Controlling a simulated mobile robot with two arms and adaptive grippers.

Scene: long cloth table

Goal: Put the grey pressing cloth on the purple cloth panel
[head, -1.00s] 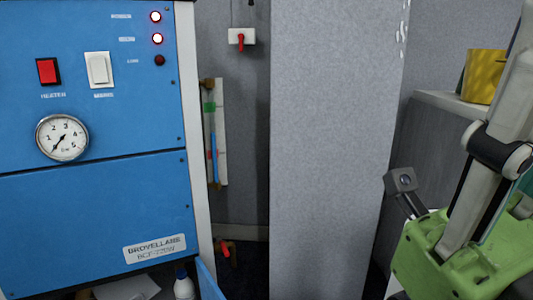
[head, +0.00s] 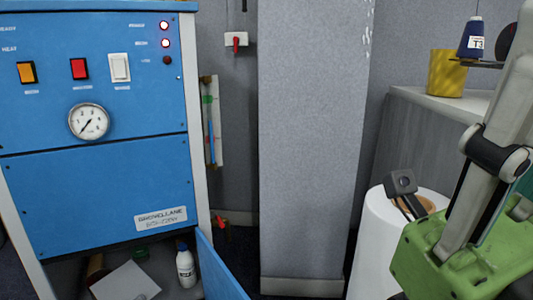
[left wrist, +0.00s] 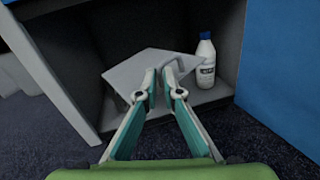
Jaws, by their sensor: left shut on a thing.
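The grey pressing cloth (head: 127,283) lies in the open lower compartment of the blue cabinet in the head view. It also shows in the left wrist view (left wrist: 125,74) as a pale grey sheet. My left gripper (left wrist: 161,80) is shut on the near part of the cloth, with a small raised fold just beyond the fingertips. The left gripper is outside the head view. The purple cloth panel is not in view.
A white bottle with a blue cap (head: 186,266) stands right of the cloth, close to it. The blue cabinet door (head: 222,272) hangs open at the right. Compartment walls (left wrist: 60,60) stand around the cloth. A white cylinder (head: 375,235) stands near my right arm.

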